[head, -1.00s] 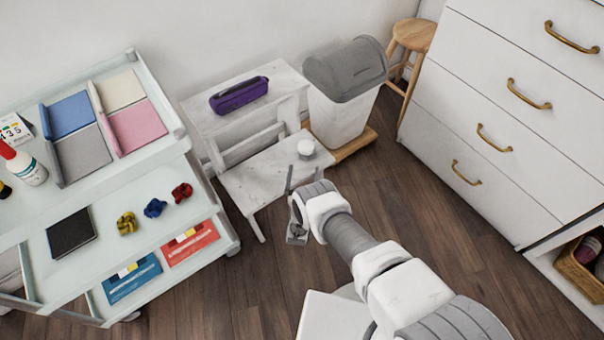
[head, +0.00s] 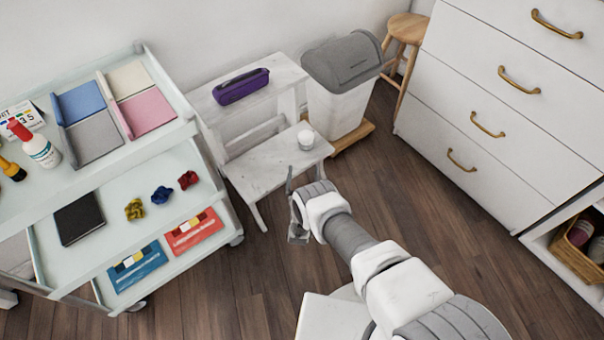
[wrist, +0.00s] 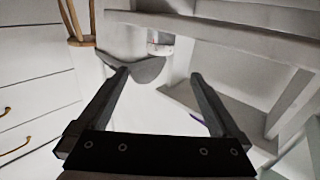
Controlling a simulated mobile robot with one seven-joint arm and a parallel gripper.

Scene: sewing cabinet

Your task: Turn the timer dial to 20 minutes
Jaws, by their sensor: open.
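A small white round thing, which looks like the timer (head: 306,139), sits on the lower step of a white step stool (head: 262,178). Its dial markings are too small to read. My gripper (head: 293,209) is open and empty, in front of and below the timer in the head view, apart from it. In the wrist view the timer (wrist: 160,42) shows partly, beyond and above the gap between the open fingers (wrist: 159,75).
A purple case (head: 241,87) lies on the stool's upper step. A grey-lidded bin (head: 337,108) stands right of it, with a wooden stool (head: 409,30) behind. A trolley (head: 160,135) stands left and white drawers (head: 490,90) right. The floor between is clear.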

